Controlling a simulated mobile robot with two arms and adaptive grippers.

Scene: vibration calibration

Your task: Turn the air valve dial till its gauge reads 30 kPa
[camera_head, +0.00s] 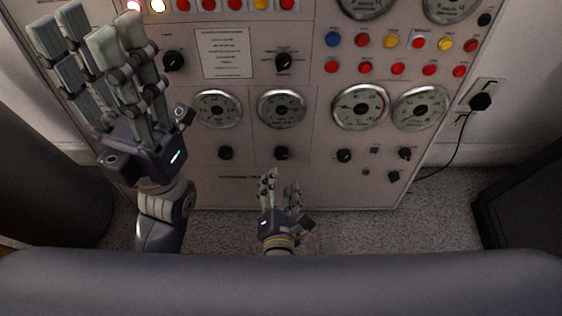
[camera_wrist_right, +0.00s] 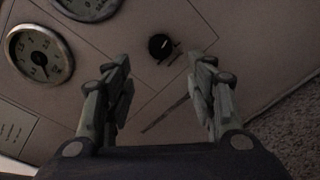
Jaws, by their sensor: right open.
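The panel has several round gauges with black dials below them. In the head view, one gauge (camera_head: 282,109) stands above a black dial (camera_head: 282,153), and another gauge (camera_head: 217,108) stands above a second dial (camera_head: 226,153). Their labels and readings are too small to read. My right gripper (camera_head: 281,184) is open and empty, low in front of the panel. In the right wrist view, a black dial (camera_wrist_right: 160,46) with a pale pointer mark lies beyond the gap between my fingertips (camera_wrist_right: 160,75), apart from them. A gauge (camera_wrist_right: 40,55) is to its left. My left gripper (camera_head: 90,32) is open and empty.
More gauges (camera_head: 360,106) and dials (camera_head: 344,156) are on the panel's right side. Several red, blue and yellow buttons (camera_head: 391,41) sit above. A black plug (camera_head: 480,101) with a cable is in the wall at right. Grey carpet (camera_head: 350,228) lies in front.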

